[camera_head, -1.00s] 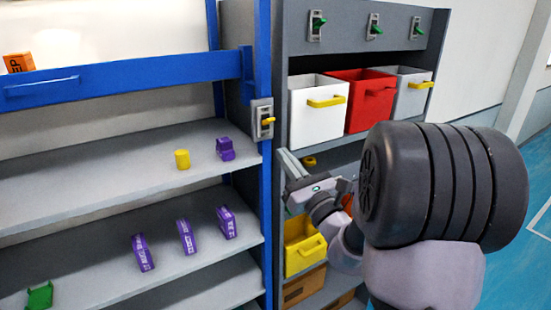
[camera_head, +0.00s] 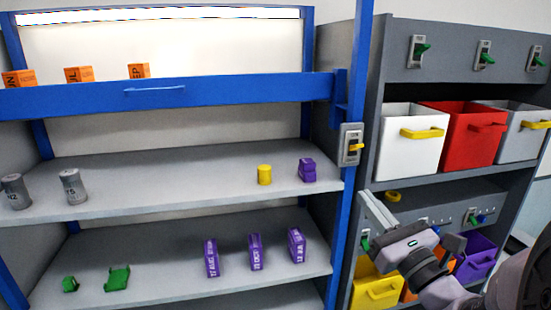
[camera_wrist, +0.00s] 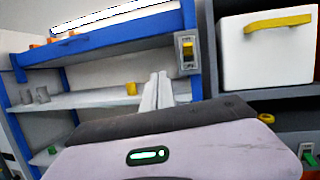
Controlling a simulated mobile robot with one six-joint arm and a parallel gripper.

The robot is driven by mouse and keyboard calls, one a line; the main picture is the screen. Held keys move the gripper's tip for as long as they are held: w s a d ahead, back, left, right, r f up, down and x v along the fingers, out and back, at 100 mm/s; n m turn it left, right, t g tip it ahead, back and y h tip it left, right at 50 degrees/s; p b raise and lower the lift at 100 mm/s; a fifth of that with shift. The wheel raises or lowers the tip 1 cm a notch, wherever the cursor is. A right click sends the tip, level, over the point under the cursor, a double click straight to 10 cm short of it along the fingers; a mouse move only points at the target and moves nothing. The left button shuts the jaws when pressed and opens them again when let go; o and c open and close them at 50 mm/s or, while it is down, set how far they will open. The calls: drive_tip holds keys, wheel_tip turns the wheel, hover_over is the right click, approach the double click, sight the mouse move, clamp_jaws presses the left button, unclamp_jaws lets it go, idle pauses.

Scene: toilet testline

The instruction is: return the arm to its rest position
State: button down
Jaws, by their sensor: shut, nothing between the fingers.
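My gripper (camera_head: 378,212) is at the lower right in the head view, in front of the grey cabinet. Its two pale fingers lie together with nothing between them. In the wrist view the shut fingers (camera_wrist: 157,92) point toward the blue-framed shelf. My wrist and arm reach in from the lower right corner of the head view. The gripper touches nothing that I can see.
The blue-framed shelf (camera_head: 200,160) stands on the left with orange boxes, grey cans, a yellow cylinder (camera_head: 264,174) and purple items. The grey cabinet on the right holds a white bin (camera_head: 408,150), a red bin (camera_head: 468,140) and switches. A yellow-lever switch (camera_head: 350,145) is on the post between them.

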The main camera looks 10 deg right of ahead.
drive_tip(key=s+a+f+n+g+y+b, duration=0.25)
drive_tip(key=a+f+n+y+b, duration=0.2)
drive_tip(key=a, duration=0.35)
drive_tip(key=s+a+f+n+g+y+b, duration=0.1)
drive_tip(key=a+f+n+g+y+b, duration=0.25)
drive_tip(key=a+f, duration=0.35)
drive_tip(key=s+a+f+n+g+b, duration=0.75)
drive_tip(key=a+f+n, duration=0.2)
drive_tip(key=f, duration=0.35)
drive_tip(key=s+d+f+n+g+h+b, duration=0.1)
drive_tip(key=s+f+n+g+h+b, duration=0.2)
drive_tip(key=f, duration=0.4)
drive_tip(key=s+f+n+g+h+b, duration=0.1)
drive_tip(key=s+f+n+h+b, duration=0.2)
drive_tip(key=s+f+b, duration=0.4)
drive_tip(key=w+d+f+n+t+h+b, duration=0.1)
drive_tip(key=d+f+n+t+h+b, duration=0.1)
drive_tip(key=d+f+n+h+b, duration=0.1)
drive_tip(key=d+f+n+h, duration=0.1)
drive_tip(key=d+n, duration=0.1)
drive_tip(key=d, duration=0.1)
drive_tip(key=shift+f, duration=0.3)
